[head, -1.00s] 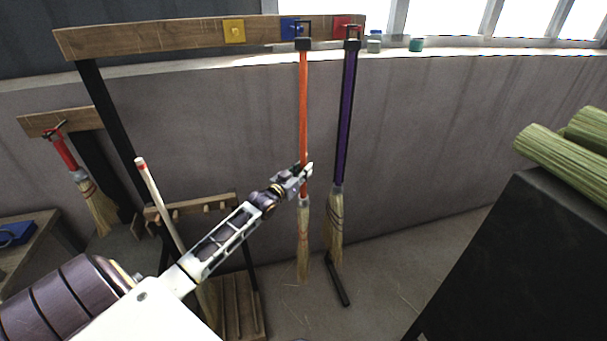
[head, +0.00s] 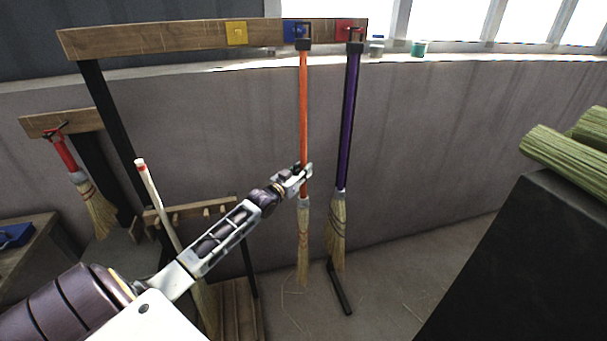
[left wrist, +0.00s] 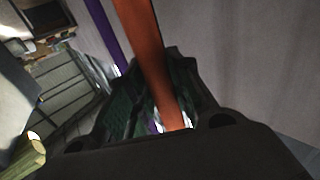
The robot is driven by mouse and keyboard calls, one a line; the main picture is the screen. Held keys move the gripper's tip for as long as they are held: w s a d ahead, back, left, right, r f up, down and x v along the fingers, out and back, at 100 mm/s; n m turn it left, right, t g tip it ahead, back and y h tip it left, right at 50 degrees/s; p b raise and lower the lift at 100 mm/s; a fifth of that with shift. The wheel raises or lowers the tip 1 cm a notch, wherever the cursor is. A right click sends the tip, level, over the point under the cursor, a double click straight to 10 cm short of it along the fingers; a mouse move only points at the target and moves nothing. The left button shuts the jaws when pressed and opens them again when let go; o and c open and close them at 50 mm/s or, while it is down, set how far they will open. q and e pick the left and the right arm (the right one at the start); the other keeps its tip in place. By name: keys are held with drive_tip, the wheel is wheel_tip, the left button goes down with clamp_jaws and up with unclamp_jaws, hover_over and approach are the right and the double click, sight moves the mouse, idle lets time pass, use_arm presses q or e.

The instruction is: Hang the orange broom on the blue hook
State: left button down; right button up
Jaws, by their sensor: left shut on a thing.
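The orange broom (head: 303,120) stands upright in the head view, bristles down, its black top at the blue hook (head: 295,30) on the wooden rail. I cannot tell whether its loop is around the hook or only in front of it. My left gripper (head: 303,174) is shut on the lower part of the orange handle, just above the bristles. In the left wrist view the orange handle (left wrist: 148,50) runs down between the dark fingers. My right gripper is not in view.
A purple broom (head: 347,120) hangs at the red hook (head: 350,30), close on the right. The yellow hook plate (head: 236,33) is bare. A white-handled broom (head: 158,200) leans by a low wooden rack (head: 190,211). A dark block with green bundles (head: 570,155) stands right.

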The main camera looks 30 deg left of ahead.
use_arm(q)
drive_tip(key=shift+w+a+r, duration=0.15)
drive_tip(key=shift+w+a, duration=0.1)
drive_tip(key=shift+a, duration=0.05)
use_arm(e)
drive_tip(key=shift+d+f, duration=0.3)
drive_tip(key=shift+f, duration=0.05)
use_arm(q)
drive_tip(key=shift+b, duration=0.35)
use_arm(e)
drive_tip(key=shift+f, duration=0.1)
use_arm(q)
drive_tip(key=shift+w+a+f, duration=0.45)
drive_tip(key=shift+a+f, duration=0.05)
drive_tip(key=shift+a, duration=0.05)
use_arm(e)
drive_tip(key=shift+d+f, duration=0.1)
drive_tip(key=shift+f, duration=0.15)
use_arm(q)
drive_tip(key=shift+f, duration=0.1)
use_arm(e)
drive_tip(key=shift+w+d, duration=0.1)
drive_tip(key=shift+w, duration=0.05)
